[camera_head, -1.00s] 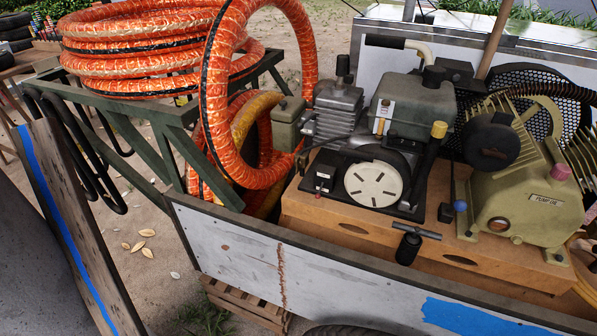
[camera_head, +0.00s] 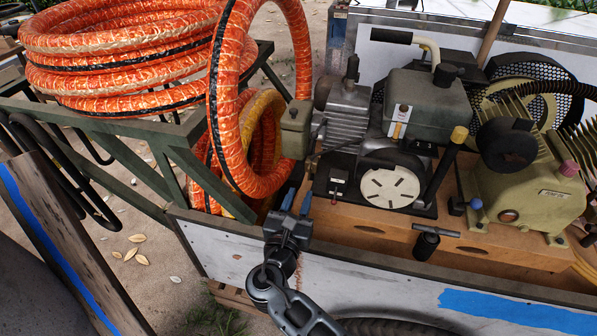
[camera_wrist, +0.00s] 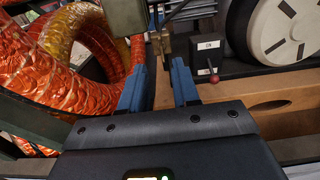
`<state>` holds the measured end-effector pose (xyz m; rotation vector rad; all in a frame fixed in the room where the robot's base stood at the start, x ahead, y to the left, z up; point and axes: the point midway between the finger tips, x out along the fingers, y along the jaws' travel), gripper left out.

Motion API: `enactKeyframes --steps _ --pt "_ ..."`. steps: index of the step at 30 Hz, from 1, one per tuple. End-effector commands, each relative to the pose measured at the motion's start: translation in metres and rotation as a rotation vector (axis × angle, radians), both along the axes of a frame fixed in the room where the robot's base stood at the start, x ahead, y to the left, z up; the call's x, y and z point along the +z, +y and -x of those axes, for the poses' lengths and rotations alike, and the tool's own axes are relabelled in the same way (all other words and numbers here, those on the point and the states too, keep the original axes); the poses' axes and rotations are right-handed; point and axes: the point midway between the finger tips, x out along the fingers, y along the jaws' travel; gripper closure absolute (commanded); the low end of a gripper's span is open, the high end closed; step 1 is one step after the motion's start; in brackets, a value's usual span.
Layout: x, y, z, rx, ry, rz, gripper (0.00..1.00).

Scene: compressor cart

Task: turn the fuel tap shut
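My gripper (camera_head: 297,200) is in front of the engine's left end, below the small olive box (camera_head: 295,128). Its two blue fingers are apart with nothing between them; the gap also shows in the wrist view (camera_wrist: 158,80). Just beyond the fingertips in the wrist view is a small brass-coloured fitting (camera_wrist: 156,42) beside the olive box (camera_wrist: 125,14). It may be the fuel tap, but I cannot tell its handle's position. A red-knobbed lever (camera_wrist: 214,78) on a black box labelled ON stands to the right. The engine's grey-green tank (camera_head: 430,105) carries a white tag.
Orange hoses (camera_head: 120,60) lie coiled on a green rack, and one loop (camera_head: 225,110) hangs close to the left of my gripper. The cart's white side wall (camera_head: 230,250) runs below it. A black T-handle (camera_head: 428,240) and the olive pump (camera_head: 530,195) stand further right.

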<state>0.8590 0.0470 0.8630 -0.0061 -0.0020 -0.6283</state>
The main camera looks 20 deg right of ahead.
Motion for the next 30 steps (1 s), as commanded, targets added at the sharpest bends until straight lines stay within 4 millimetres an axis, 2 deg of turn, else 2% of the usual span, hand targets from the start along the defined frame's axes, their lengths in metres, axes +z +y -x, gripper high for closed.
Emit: enactKeyframes --steps 9,15,26,30 --pt "0.001 -0.029 -0.038 -0.003 0.000 -0.004 0.69" --pt "0.000 -0.041 -0.054 -0.001 0.000 -0.005 0.69" --pt "-0.001 -0.044 -0.058 0.000 0.001 -0.006 0.69" --pt "-0.001 -0.044 -0.058 0.000 0.000 -0.006 0.83"
